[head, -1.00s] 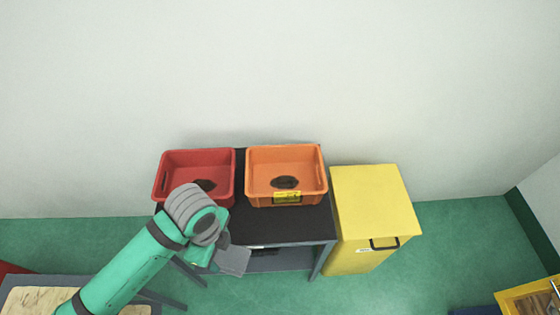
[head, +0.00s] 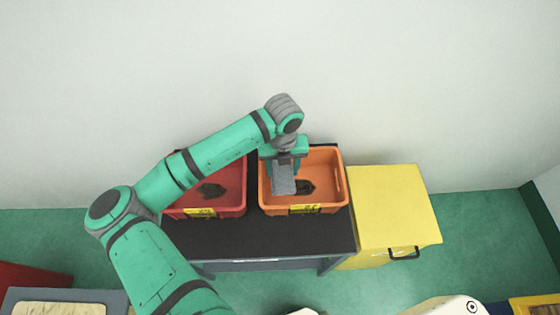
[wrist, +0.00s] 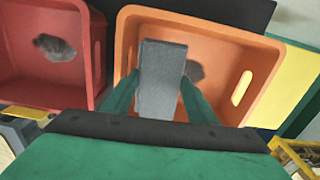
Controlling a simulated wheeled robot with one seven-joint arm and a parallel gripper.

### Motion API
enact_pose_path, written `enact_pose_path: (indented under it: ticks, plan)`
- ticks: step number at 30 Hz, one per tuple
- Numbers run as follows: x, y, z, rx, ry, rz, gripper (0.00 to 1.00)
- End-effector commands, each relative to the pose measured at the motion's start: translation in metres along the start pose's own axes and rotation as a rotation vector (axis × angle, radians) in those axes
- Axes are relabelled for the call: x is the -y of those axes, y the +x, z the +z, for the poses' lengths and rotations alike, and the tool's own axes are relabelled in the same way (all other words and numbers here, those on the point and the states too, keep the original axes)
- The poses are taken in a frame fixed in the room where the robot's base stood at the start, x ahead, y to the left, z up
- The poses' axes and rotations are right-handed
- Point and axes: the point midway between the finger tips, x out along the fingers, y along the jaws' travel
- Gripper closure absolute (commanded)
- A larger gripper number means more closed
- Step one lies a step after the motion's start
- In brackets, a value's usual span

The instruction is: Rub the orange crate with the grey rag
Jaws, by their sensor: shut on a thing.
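The orange crate (head: 330,163) stands on a black-topped table, with a yellow label on its front and a dark patch on its floor; it also shows in the wrist view (wrist: 218,38). The grey rag (head: 284,180) is a flat grey block in my gripper (head: 285,157), hanging over the left part of the crate. In the wrist view the rag (wrist: 161,75) sits between the two green fingers of my gripper (wrist: 160,98) and partly hides the dark patch. I cannot tell whether the rag touches the crate.
A red crate (head: 232,180) with a dark patch inside stands close to the left of the orange one, partly behind my arm. A yellow cabinet (head: 390,205) stands to the right. The black table top (head: 270,236) is clear in front of the crates. A pale wall rises behind.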

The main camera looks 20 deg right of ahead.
Motion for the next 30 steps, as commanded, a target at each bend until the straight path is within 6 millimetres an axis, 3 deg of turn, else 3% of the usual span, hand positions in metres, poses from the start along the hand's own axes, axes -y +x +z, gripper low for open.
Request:
enact_pose_path:
  ticks: [21, 30]
  plan:
    - [0.001, 0.058, 0.001, 0.000, 0.006, 0.000, 0.66]
    - [0.001, 0.067, 0.000, 0.001, 0.006, 0.001, 0.66]
